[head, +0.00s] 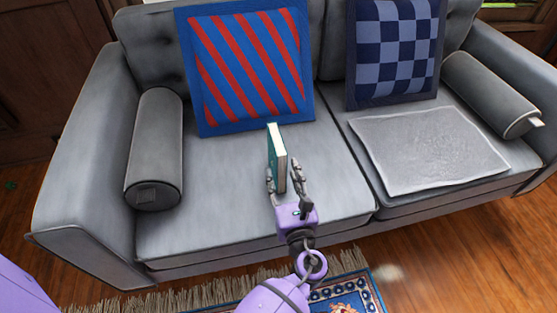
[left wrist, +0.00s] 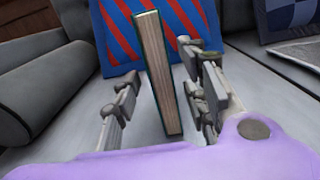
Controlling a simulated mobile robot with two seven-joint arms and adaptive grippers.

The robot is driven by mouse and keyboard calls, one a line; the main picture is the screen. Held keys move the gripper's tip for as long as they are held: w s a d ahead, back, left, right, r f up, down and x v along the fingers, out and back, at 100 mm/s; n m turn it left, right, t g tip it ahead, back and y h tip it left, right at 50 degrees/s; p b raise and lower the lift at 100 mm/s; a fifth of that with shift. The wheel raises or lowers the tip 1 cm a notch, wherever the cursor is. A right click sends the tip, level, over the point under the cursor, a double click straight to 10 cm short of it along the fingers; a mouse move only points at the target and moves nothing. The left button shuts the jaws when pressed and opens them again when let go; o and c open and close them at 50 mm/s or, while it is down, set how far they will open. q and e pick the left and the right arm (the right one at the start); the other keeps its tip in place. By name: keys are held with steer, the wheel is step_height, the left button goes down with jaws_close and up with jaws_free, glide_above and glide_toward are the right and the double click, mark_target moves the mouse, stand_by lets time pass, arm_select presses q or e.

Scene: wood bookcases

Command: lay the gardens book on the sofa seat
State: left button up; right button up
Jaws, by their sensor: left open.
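The gardens book (head: 277,160), a thin teal-green book with pale pages, stands upright on edge at the left sofa seat (head: 225,185). Its title cannot be read. My left gripper (head: 283,172) is open, with its fingers on either side of the book's lower part. In the left wrist view the book (left wrist: 158,75) shows its page edges and leans slightly. A gap shows between it and the left finger; the right finger is close, and I cannot tell if it touches. My right gripper is not in view.
A striped red and blue cushion (head: 245,65) leans on the backrest behind the book. A grey bolster (head: 155,145) lies at the left armrest. A checked cushion (head: 395,50), a flat grey pad (head: 428,148) and another bolster (head: 490,93) occupy the right side. Bare seat surrounds the book.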

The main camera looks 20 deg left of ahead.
arm_select(q)
steer(key=v, duration=0.5)
